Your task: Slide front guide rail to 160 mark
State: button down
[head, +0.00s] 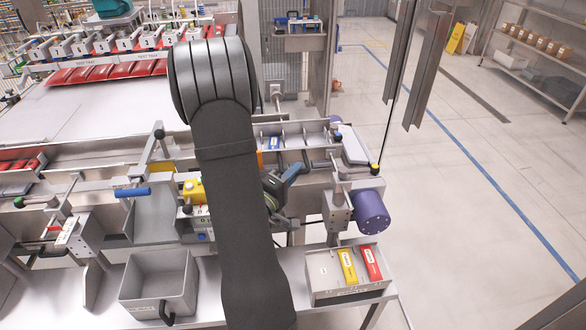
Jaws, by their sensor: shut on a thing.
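My gripper (281,184) is dark, partly hidden behind my own arm, at the front side of the conveyor line in the middle of the head view. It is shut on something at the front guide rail. The held part itself is mostly covered by the jaws. A stretch of metal rail (314,181) shows just right of the gripper, leading toward the clamp post. My arm hides the stretch to the left. The 160 mark and the scale cannot be read in this view.
A purple motor (371,211) sits right of the gripper. A yellow block (193,190) and a blue handle (132,192) are to the left. In front stand a grey bin (160,284) and a box with yellow and red tags (325,276).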

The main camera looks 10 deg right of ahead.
jog(key=shift+s, duration=1.3)
jog(key=c, duration=1.5)
grip_release()
jog(key=shift+s, duration=0.1)
jog(key=shift+s+a, duration=0.15)
jog(key=shift+a, duration=0.1)
jog(key=v, duration=1.6)
jog(key=shift+s+a+f, duration=0.15)
jog(key=shift+s, duration=0.2)
jog(key=shift+x, duration=7.3)
